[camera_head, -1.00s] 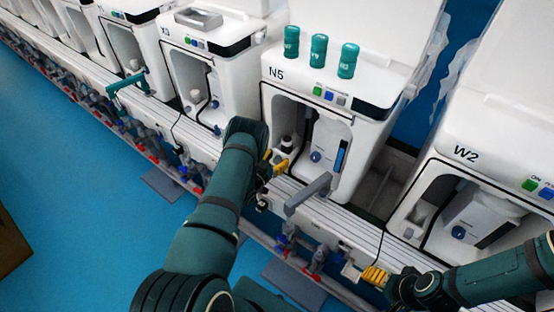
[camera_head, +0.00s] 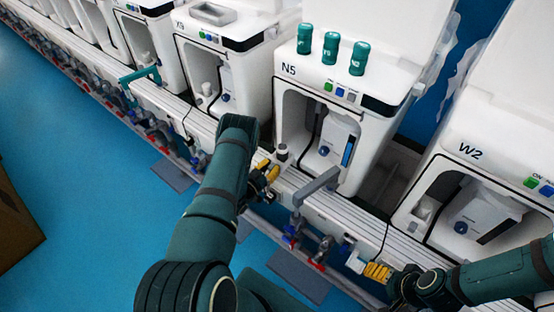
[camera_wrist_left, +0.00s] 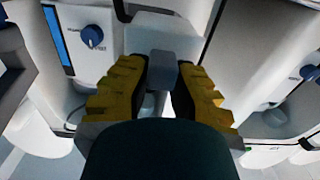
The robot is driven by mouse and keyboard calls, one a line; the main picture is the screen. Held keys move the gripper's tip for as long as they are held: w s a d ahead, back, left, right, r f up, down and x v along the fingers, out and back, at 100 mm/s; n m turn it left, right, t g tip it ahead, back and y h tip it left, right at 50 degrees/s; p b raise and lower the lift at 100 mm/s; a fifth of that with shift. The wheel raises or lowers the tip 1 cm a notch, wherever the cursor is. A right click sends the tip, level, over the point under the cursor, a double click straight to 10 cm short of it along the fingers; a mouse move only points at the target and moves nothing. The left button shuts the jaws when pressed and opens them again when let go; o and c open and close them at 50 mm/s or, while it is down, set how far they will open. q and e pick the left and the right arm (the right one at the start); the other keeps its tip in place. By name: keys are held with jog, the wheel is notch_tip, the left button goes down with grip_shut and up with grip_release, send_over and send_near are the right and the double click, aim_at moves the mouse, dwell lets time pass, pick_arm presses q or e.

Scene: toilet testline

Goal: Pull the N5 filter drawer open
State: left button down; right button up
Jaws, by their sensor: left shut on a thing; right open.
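The N5 machine (camera_head: 375,88) is white, with its label above an open front bay. My left gripper (camera_head: 266,172) is in front of the bay's lower left side. In the left wrist view, its yellow fingers are shut on a small grey drawer handle (camera_wrist_left: 163,70). A filter cup (camera_head: 282,152) with a dark top stands behind the fingers, at the bay's front edge. The drawer itself is mostly hidden by my arm and fingers. My right gripper (camera_head: 375,272) is open and empty, low in front of the gap between N5 and W2.
A grey bar handle (camera_head: 315,187) sticks out just right of my left gripper. A blue-knobbed dispenser (camera_head: 333,143) stands in N5's bay. Three teal cylinders (camera_head: 331,48) stand on top. W2 (camera_head: 492,153) is at the right; pipes and valves (camera_head: 320,250) run below.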

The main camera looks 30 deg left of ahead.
pick_arm(q)
jog(key=shift+s, duration=0.15)
jog(key=c, duration=0.8)
grip_release()
jog(key=s, duration=0.7)
jog(key=s+a, duration=0.1)
jog(key=s, duration=0.3)
jog(key=shift+s, duration=0.35)
